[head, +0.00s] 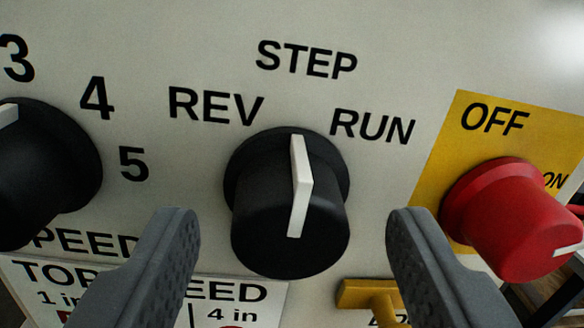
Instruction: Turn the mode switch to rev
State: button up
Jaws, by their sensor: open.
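The mode switch (262,215) is a black round knob with a white pointer bar, in the middle of the head view. Its pointer stands nearly upright, toward the STEP label (307,60). The REV label (215,105) is at its upper left and the RUN label (372,127) at its upper right. My gripper (292,222) is open, with one grey finger on each side of the knob. There is a visible gap between each finger and the knob. The lower finger parts run out of the picture.
A black speed knob (45,170) with numbers is close on the left. A red OFF/ON knob (505,220) on a yellow plate (447,145) is close on the right. A yellow part (372,294) sticks out below, near the right finger. The panel above is clear.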

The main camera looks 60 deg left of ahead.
jog(key=shift+w+a, duration=0.25)
jog(key=shift+a, duration=0.35)
jog(key=shift+r, duration=0.1)
jog(key=c, duration=1)
jog(key=n+b, duration=0.1)
jog(key=n, duration=0.3)
jog(key=shift+n+b, duration=0.3)
jog(key=shift+n+y+b, duration=0.3)
jog(key=shift+n+b, duration=0.75)
jog(key=shift+n, duration=1.15)
